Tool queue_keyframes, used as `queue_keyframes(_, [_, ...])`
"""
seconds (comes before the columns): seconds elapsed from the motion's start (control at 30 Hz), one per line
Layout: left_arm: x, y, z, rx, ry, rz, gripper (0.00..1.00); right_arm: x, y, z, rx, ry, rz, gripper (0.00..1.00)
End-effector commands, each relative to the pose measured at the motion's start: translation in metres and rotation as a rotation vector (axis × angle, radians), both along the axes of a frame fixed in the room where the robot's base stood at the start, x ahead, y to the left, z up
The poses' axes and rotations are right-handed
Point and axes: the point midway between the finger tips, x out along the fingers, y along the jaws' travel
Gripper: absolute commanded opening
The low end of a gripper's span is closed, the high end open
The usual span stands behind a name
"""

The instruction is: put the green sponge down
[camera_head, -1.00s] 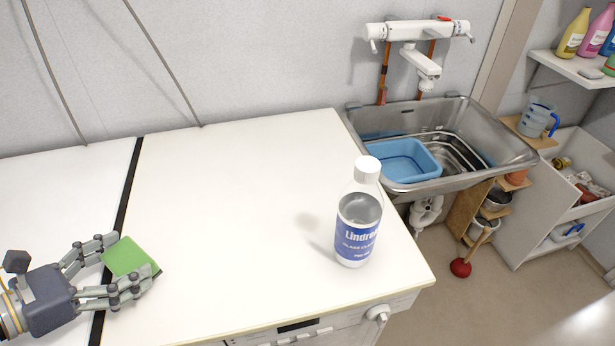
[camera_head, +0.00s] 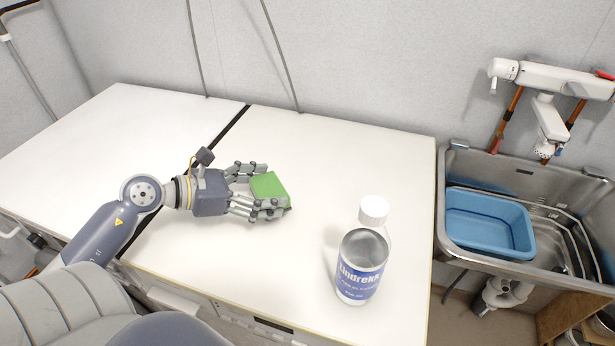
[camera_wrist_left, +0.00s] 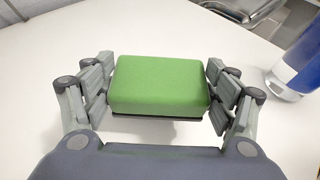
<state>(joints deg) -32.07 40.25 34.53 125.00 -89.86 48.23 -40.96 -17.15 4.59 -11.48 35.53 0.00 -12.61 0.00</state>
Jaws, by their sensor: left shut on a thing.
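The green sponge (camera_head: 268,187) is a green block with a dark underside, over the white worktop. My left gripper (camera_head: 262,192) is shut on it, with the fingers along two opposite sides. In the left wrist view the sponge (camera_wrist_left: 160,84) sits level between the fingers on its left and right. I cannot tell whether its underside touches the worktop or is a little above it. My right gripper is not in view.
A clear bottle with a white cap and blue label (camera_head: 361,268) stands on the worktop (camera_head: 330,160) right of the sponge. A metal sink (camera_head: 450,232) with a blue basin (camera_head: 490,224) is farther right. The worktop behind the sponge is clear.

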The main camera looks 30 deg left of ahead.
Motion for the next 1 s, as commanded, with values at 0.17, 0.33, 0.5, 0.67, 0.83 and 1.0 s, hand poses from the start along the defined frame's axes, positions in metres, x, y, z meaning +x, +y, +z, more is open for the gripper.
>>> queue_keyframes(0.17, [0.038, -0.005, 0.0, 0.002, -0.003, 0.0, 0.62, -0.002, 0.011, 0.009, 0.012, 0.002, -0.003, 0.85])
queue_keyframes(0.33, [0.068, -0.01, -0.002, -0.002, -0.004, 0.001, 0.62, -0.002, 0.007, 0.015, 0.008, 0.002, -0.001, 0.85])
queue_keyframes(0.5, [0.094, -0.014, -0.006, -0.002, -0.002, 0.001, 0.62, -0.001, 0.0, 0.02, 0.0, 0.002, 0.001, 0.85])
queue_keyframes(0.67, [0.108, -0.016, -0.009, -0.001, -0.001, 0.0, 0.62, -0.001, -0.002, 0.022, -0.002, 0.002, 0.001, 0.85])
queue_keyframes(0.83, [0.11, -0.017, -0.022, -0.004, 0.003, 0.001, 0.62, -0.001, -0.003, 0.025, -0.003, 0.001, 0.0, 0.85])
queue_keyframes(1.0, [0.11, -0.017, -0.042, -0.002, 0.001, 0.001, 0.62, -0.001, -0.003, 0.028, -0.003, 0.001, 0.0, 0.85])
